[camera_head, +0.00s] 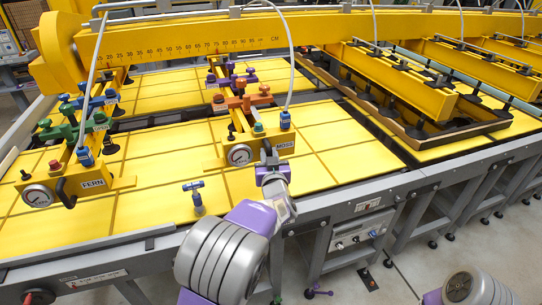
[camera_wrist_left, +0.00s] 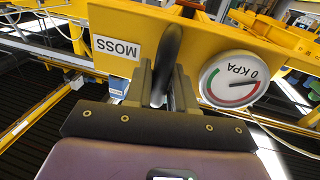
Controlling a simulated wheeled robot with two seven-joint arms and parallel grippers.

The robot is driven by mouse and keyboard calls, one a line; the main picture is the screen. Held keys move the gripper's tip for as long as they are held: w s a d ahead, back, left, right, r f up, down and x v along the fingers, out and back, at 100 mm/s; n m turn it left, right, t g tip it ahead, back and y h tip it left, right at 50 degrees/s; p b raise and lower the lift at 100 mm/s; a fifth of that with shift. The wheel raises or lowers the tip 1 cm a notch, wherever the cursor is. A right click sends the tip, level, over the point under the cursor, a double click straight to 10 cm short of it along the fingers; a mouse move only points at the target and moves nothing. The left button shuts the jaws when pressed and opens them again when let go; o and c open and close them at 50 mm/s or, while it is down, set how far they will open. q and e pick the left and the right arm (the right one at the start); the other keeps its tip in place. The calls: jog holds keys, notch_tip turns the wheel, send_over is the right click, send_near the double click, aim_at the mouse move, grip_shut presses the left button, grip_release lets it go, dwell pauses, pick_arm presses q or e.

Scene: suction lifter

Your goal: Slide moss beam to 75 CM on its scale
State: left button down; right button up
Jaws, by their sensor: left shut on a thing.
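The moss beam (camera_head: 259,147) is yellow, with a MOSS label, a pressure gauge (camera_head: 239,154) and orange and blue fittings on its near end. It runs back over the yellow panels towards the overhead rail. The scale (camera_head: 190,48), marked in CM, is printed along that rail; I cannot read exactly which mark the beam is at. My left gripper (camera_head: 268,158) is at the beam's near end. In the left wrist view its fingers (camera_wrist_left: 165,88) are shut on the black handle (camera_wrist_left: 168,50), beside the MOSS label (camera_wrist_left: 117,48) and the gauge. My right gripper is out of view.
The fern beam (camera_head: 95,186), with its own gauge and green and blue fittings, stands to the left. A blue valve (camera_head: 196,197) stands on the yellow panels (camera_head: 150,215) between them. Another lifting frame (camera_head: 450,135) lies to the right. Hoses hang from the rail (camera_head: 340,27).

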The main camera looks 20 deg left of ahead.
pick_arm(q)
jog(key=c, duration=1.1)
grip_release()
jog(key=v, duration=0.7)
jog(key=shift+s+d, duration=0.15)
jog(key=shift+s, duration=0.1)
jog(key=shift+f, duration=0.1)
jog(key=s+f+m+g+h+b, duration=0.2)
jog(key=s+f+g+h, duration=0.15)
jog(key=f, duration=1.35)
jog(key=s+f+m+g+h+b, duration=0.1)
jog(key=s+f+g+h+b, duration=0.2)
jog(key=f, duration=1.5)
jog(key=s+d+f+g+h+b, duration=0.1)
jog(key=s+d+f+g, duration=0.1)
jog(key=s+f, duration=0.3)
jog(key=s+d+f+g+h+b, duration=0.1)
jog(key=s+f+g, duration=0.3)
jog(key=s, duration=0.6)
jog(key=s+d+f+n+g+h+b, duration=0.1)
jog(key=s+d+f+g+h, duration=0.1)
jog(key=s+f, duration=0.6)
jog(key=shift+s+d+g+h, duration=0.35)
jog(key=shift+s+d+g, duration=0.05)
jog(key=shift+d+g, duration=0.45)
